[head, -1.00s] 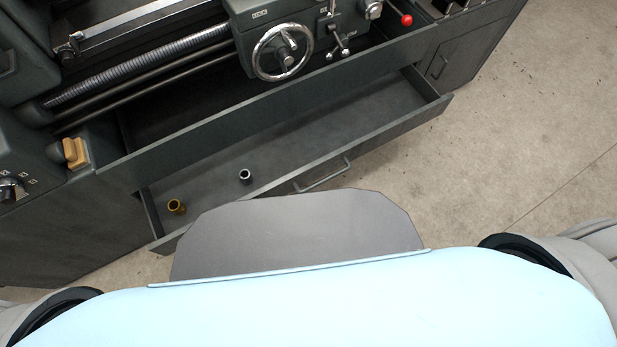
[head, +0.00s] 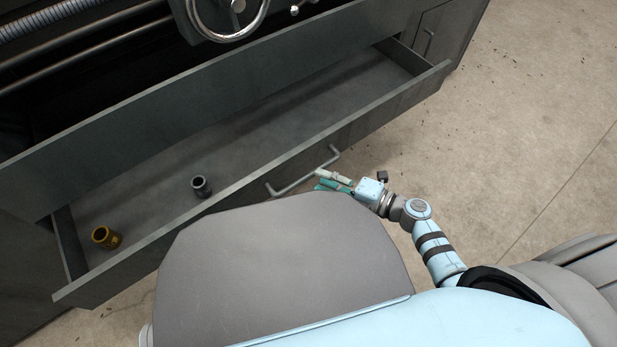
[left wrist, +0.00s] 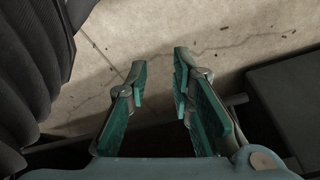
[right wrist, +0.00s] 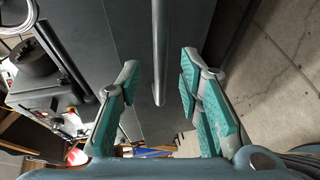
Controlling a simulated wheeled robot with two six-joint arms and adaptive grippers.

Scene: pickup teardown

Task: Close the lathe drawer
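The grey lathe drawer (head: 345,137) is pulled out of the dark lathe in the head view. Its bar handle (head: 306,172) is on the front panel. My right gripper (head: 333,180) is just in front of the handle's right part. In the right wrist view the handle (right wrist: 160,60) runs between the open, teal-padded fingers (right wrist: 155,95), which do not close on it. My left gripper (left wrist: 158,80) is open and empty in the left wrist view, over the floor; it is not in the head view.
A yellow-brass cylinder (head: 106,237) and a dark grey cylinder (head: 201,187) stand in the drawer's left half. The lathe handwheel (head: 232,14) is above the drawer. Bare concrete floor (head: 500,150) is free to the right.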

